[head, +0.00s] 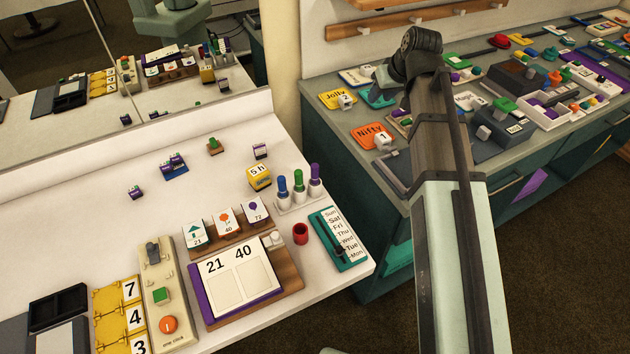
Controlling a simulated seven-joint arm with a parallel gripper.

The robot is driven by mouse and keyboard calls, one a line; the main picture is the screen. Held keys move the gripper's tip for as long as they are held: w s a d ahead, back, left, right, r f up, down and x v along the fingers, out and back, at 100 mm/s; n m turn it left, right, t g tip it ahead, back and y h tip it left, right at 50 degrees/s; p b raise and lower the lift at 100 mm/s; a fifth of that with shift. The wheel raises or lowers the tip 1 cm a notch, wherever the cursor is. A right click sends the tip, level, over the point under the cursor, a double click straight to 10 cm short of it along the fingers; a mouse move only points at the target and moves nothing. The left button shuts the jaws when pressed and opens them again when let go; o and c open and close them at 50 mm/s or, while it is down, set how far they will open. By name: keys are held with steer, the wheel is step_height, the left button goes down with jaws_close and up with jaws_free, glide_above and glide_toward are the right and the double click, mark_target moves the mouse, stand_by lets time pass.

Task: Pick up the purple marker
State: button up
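The purple marker (315,183) stands upright at the right end of a row of three in a white holder (299,202) on the pale table. A green marker (298,184) stands just left of it, and a blue marker (282,188) is at the left end. The lower ends of the markers sit in the holder. My arm rises on the right of the picture, well to the right of the markers.
A red cup (300,234) and a teal day board (339,238) stand in front of the holder, near the table's right edge. A yellow block (259,177) and picture cards (225,221) are to its left. A cluttered grey counter (305,84) lies beyond a gap; a mirror is behind.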

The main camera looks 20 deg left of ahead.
steer(key=s+a+n+g+h, duration=0.1)
steer(key=s+a+n+g, duration=0.15)
steer(key=s+a, duration=0.55)
steer(key=n+g+h, duration=0.2)
steer(key=n+h, duration=0.1)
glide_above(315, 166)
steer(key=shift+f, duration=6.95)
steer(key=shift+c, duration=0.5)
jaws_close()
